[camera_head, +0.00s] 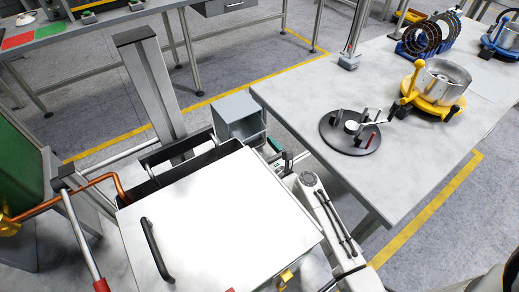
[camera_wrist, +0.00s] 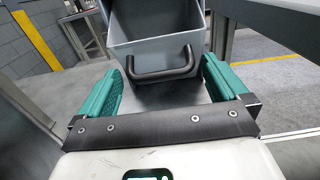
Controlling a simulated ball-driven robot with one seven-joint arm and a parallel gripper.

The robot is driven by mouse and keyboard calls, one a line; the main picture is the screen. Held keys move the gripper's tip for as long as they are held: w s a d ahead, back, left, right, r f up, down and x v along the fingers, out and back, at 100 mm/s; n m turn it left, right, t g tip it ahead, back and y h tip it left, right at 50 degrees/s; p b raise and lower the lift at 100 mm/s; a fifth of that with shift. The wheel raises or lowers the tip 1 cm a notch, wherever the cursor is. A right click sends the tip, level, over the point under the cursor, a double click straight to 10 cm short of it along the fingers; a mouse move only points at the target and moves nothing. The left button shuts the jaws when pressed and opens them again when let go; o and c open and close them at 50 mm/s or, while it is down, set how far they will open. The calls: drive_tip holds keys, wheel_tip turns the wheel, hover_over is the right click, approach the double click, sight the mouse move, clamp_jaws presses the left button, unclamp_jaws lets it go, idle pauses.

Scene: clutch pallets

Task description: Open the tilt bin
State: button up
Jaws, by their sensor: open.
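The tilt bin (camera_head: 236,107) is a grey box beside the left end of the long worktable in the head view. In the wrist view its front wall (camera_wrist: 185,48) faces me, with part of its hollow inside showing above. A dark bar handle (camera_wrist: 160,74) runs across the front. My gripper (camera_wrist: 163,78) is open, with green fingers on either side of the handle and no clear contact. In the head view my gripper (camera_head: 276,146) is partly hidden beside the bin. How far the bin is tilted is hard to tell.
The worktable (camera_head: 300,88) stands close on the right. It holds a black round fixture (camera_head: 350,135), a yellow fixture with a metal housing (camera_head: 440,85) and a blue stand with rings (camera_head: 425,38). A grey upright post (camera_head: 150,85) stands left of the bin.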

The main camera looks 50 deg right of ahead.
drive_tip(key=c, duration=1.3)
drive_tip(key=shift+s+a+f+b, duration=0.1)
drive_tip(key=shift+s+f+b, duration=0.3)
drive_tip(key=shift+f+b, duration=0.25)
drive_tip(key=shift+f, duration=0.1)
drive_tip(key=o, duration=1.2)
drive_tip(key=shift+c, duration=0.2)
drive_tip(key=shift+o, duration=0.7)
drive_tip(key=b+v, duration=0.1)
drive_tip(key=v, duration=0.9)
drive_tip(key=shift+s+a+b, duration=0.1)
drive_tip(key=shift+s+b, duration=0.2)
drive_tip(key=shift+s, duration=0.05)
